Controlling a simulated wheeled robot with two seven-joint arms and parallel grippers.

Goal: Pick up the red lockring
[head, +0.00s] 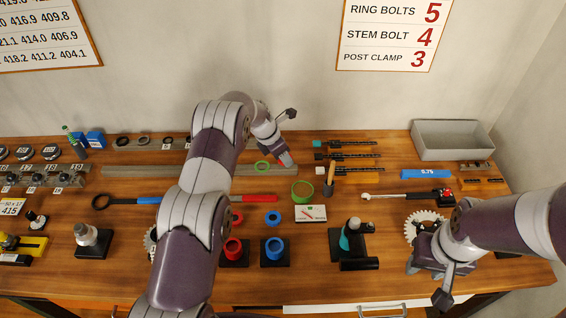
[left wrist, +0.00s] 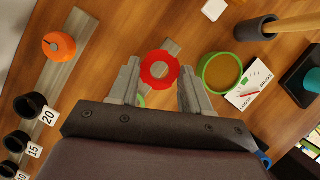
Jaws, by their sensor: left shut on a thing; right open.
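The red lockring (left wrist: 159,70) is a toothed ring between the fingertips of my left gripper (left wrist: 158,80), which is shut on it. My right gripper (head: 427,283) is open and empty at the front right.
A green-rimmed bowl (head: 302,190) and a white card (head: 311,213) lie close by. A wooden-handled tool (head: 331,175) stands right of the bowl. A second red ring (head: 237,217), a blue ring (head: 272,217) and red and blue cups (head: 275,249) are nearer the front.

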